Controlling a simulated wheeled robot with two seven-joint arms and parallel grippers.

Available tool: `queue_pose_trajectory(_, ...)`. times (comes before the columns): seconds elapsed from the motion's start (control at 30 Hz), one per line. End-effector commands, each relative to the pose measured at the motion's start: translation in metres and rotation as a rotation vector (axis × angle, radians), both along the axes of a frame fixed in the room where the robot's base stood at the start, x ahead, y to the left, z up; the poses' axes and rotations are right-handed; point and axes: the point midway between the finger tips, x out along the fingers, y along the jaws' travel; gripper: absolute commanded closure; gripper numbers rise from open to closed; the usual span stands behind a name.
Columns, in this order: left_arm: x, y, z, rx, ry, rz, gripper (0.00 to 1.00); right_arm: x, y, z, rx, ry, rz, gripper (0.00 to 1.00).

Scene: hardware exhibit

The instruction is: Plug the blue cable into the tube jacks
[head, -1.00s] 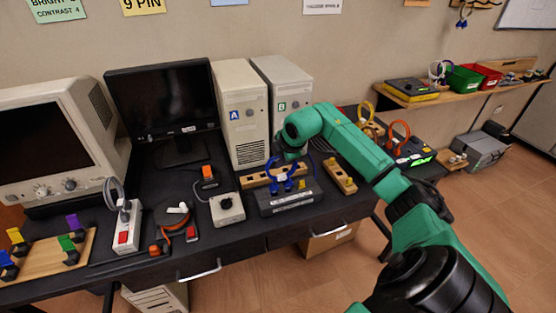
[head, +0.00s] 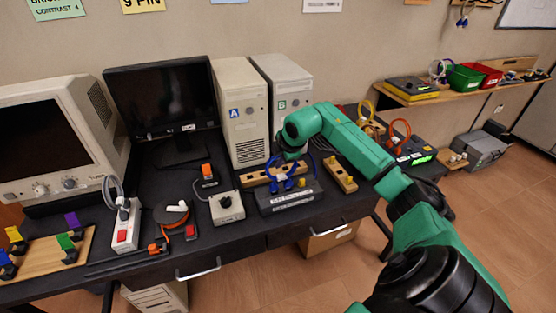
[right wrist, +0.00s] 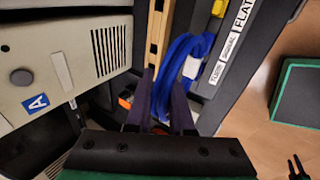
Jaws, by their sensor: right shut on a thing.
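The blue cable (head: 283,180) is a coiled loop with a white band. It is at the dark jack box (head: 291,206), which has a white label on its front face. In the right wrist view the blue cable (right wrist: 172,75) lies between the wooden strip and the jack box (right wrist: 228,75), whose labels read "TUBES" and "FLAT". My right gripper (head: 291,154) is above the back of the box, and its dark fingers (right wrist: 160,92) are shut on the blue cable. The jack openings and cable plugs cannot be made out. My left gripper is out of view.
A wooden strip (head: 258,180) lies behind the jack box, and another wooden block (head: 341,175) with yellow pegs stands to its right. A white knob box (head: 227,207) stands to its left. Computer tower A (head: 240,115) and a second tower (head: 283,82) stand behind.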

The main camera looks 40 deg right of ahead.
Motion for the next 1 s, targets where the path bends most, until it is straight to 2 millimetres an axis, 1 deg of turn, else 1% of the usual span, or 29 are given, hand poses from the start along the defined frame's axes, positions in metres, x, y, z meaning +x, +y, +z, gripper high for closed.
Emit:
queue_pose_trajectory(0.6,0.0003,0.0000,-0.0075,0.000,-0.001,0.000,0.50,-0.0003,-0.0003,-0.0079,-0.001,0.000,0.000,1.00)
queue_pose_trajectory(1.0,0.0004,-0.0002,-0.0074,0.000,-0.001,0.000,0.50,-0.0002,-0.0003,-0.0078,0.000,0.000,0.000,1.00)
